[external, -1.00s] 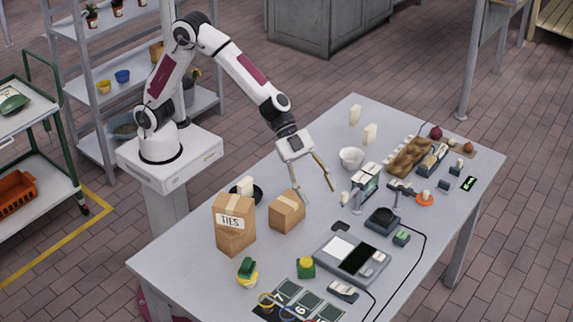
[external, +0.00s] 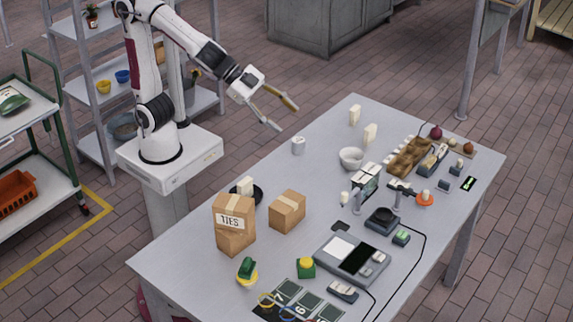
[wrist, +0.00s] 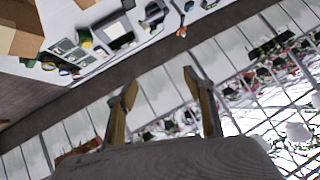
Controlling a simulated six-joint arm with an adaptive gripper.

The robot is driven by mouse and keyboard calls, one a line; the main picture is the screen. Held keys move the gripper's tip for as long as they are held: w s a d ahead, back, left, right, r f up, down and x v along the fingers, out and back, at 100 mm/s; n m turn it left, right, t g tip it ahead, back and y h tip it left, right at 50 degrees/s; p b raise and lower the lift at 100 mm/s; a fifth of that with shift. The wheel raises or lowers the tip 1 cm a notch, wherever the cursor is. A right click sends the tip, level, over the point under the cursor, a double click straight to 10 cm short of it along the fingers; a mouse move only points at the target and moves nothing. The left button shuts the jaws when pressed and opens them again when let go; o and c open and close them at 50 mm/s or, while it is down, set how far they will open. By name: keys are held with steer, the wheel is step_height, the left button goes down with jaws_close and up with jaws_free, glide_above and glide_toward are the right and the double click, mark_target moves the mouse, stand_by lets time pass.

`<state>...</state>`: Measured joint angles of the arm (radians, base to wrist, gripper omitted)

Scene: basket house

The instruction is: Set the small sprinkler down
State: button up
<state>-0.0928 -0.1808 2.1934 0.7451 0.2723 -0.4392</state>
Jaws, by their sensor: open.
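My gripper (external: 286,118) is open and empty, raised off the table's back left edge. In the wrist view its fingers (wrist: 159,80) are spread with nothing between them. I cannot tell for sure which object is the small sprinkler. A green and yellow item (external: 247,270) stands near the front left of the grey table (external: 185,255). A second green and yellow item (external: 306,267) stands to its right. A small light grey cup-like object (external: 298,145) stands upright near the back left edge, below and apart from my gripper.
A white bowl (external: 351,158), a flat grey device (external: 353,258), a dark scale-like device (external: 382,220) and small items fill the right side. A shelf (external: 95,90) stands behind my base.

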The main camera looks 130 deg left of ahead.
steer(key=s+d+f+g+h, duration=0.1)
steer(key=s+d+f+g, duration=0.1)
steer(key=s, duration=1.1)
steer(key=s+d+f+n+g+h, duration=0.1)
steer(key=s+d+f, duration=0.4)
steer(key=s, duration=0.8)
steer(key=shift+s+d+g+h, duration=0.35)
steer(key=shift+d+g+h, duration=0.4)
steer(key=shift+d, duration=0.5)
